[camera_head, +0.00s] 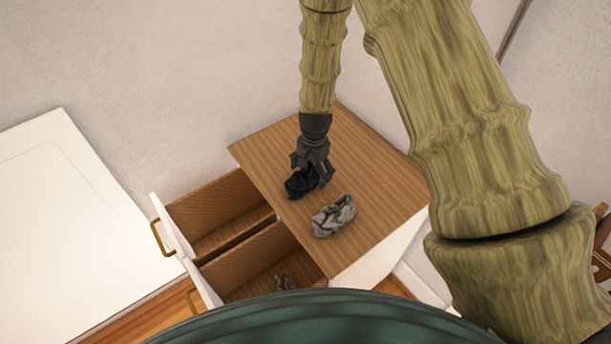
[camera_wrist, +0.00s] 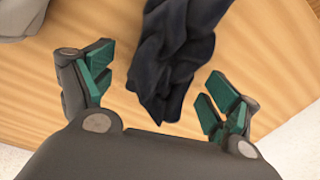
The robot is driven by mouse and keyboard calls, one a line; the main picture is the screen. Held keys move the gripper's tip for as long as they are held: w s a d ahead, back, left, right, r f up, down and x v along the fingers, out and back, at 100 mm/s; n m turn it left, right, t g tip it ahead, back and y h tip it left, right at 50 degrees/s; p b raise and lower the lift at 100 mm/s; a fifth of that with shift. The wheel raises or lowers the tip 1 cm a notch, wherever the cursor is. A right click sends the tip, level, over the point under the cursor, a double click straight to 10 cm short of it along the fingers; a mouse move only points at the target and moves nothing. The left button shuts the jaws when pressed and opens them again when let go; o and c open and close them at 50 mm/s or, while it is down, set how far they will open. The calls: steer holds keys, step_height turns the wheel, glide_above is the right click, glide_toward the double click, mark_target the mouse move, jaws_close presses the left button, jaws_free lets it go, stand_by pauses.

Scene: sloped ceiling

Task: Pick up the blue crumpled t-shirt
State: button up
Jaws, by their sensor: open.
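The crumpled t-shirt (camera_head: 299,184) is dark navy blue and lies on the wooden top of a dresser (camera_head: 375,150). In the wrist view my gripper (camera_wrist: 160,92) is open, with a green-padded finger on each side of the cloth and bare wood showing between finger and cloth.
A grey crumpled cloth (camera_head: 334,216) lies close by on the dresser top. Two drawers stand open at the left, the upper one (camera_head: 220,212) empty, the nearer one holding a small brownish item (camera_head: 285,283). A white panel (camera_head: 70,220) is further left. The right part of the top is clear.

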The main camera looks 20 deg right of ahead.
steer(key=shift+f, duration=0.6)
steer(key=c, duration=1.2)
steer(key=shift+r, duration=0.15)
